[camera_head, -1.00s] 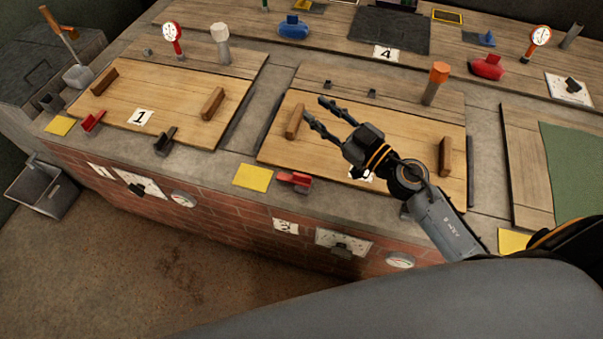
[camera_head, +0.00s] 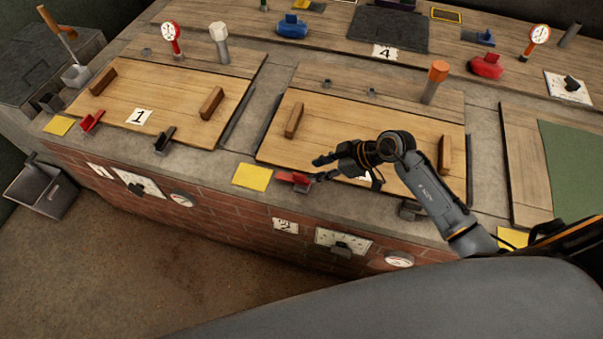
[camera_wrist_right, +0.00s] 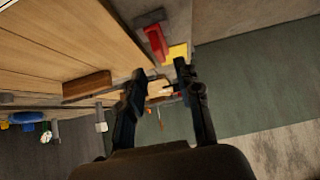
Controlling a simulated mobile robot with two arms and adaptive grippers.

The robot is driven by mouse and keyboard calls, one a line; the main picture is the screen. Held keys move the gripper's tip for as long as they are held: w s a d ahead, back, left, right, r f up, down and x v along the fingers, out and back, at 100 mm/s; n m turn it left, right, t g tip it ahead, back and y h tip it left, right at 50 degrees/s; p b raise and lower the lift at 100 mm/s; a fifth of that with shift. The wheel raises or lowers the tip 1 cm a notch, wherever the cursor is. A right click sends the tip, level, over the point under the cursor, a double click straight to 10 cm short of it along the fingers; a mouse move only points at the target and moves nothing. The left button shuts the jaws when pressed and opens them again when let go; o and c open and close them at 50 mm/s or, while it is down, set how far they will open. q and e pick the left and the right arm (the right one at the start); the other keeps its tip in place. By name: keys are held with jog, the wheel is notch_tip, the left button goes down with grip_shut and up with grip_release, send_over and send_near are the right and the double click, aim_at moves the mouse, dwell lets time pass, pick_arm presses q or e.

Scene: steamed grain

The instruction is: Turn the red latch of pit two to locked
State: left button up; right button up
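The red latch (camera_head: 294,180) of the middle pit sits at the front edge of its wooden lid (camera_head: 340,120), beside a yellow pad (camera_head: 252,177). The lid's number is mostly hidden behind my right gripper. My right gripper (camera_head: 320,169) is open and empty, its fingertips just right of the latch. In the wrist view the red latch (camera_wrist_right: 157,42) lies beyond the open fingertips (camera_wrist_right: 158,72); I cannot tell whether they touch it. My left gripper is not in view.
A dark latch (camera_head: 411,210) stands at the lid's front right. Wooden handles (camera_head: 293,120) and (camera_head: 445,155) rise from the lid. Pit one's lid (camera_head: 175,100) is at left, with its own red latch (camera_head: 92,121). An orange-topped post (camera_head: 437,75) stands behind.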

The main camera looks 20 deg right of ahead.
aim_at(302, 174)
jog(key=x, duration=0.7)
jog(key=shift+b, duration=0.3)
grip_shut()
jog(key=shift+r, duration=0.1)
